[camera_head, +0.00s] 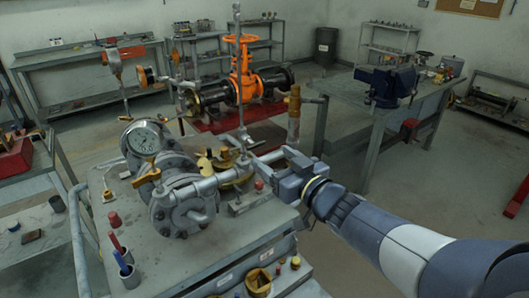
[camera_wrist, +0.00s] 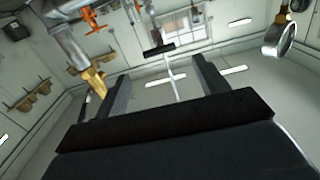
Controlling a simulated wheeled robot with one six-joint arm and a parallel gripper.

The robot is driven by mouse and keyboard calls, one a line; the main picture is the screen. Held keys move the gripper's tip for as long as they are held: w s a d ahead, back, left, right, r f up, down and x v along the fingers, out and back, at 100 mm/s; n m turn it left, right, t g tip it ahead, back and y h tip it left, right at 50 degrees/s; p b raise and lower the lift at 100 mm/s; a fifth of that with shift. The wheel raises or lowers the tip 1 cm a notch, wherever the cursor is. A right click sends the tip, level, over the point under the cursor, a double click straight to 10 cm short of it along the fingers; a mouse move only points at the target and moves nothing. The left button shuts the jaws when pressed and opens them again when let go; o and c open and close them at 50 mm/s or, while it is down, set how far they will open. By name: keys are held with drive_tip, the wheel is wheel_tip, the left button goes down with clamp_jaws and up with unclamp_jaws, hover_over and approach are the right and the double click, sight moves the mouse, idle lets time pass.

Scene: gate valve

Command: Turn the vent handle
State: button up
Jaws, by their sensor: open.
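The pump assembly (camera_head: 180,197) with a round pressure gauge (camera_head: 144,139) stands on the grey bench. Brass-yellow handles show at the gauge's base (camera_head: 147,174) and by the upright rod (camera_head: 207,161); I cannot tell which is the vent handle. My gripper (camera_head: 262,163) reaches in from the right, beside the upright rod (camera_head: 241,85). In the wrist view my gripper (camera_wrist: 160,67) is open. A thin grey bar with a dark crosspiece (camera_wrist: 158,50) shows between the fingers; contact cannot be told. A yellow-brown part (camera_wrist: 92,81) lies left of the left finger.
An orange handwheel valve (camera_head: 244,75) on dark pipe stands behind. A wood-coloured upright piece (camera_head: 294,115) stands close behind my gripper. A blue vise (camera_head: 385,85) is on the right bench. Cups and small parts (camera_head: 258,281) crowd the front bench edge.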

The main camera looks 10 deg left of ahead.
sight(257, 145)
drive_tip(key=shift+v, duration=1.25)
drive_tip(key=shift+w+a, duration=0.1)
drive_tip(key=p+x, duration=0.1)
drive_tip(key=x, duration=0.9)
drive_tip(key=shift+w+a, duration=0.3)
drive_tip(key=shift+f+n+b, duration=0.15)
drive_tip(key=shift+n+b, duration=0.15)
drive_tip(key=shift+b, duration=0.05)
drive_tip(key=shift+s+n, duration=0.1)
drive_tip(key=shift+n, duration=0.2)
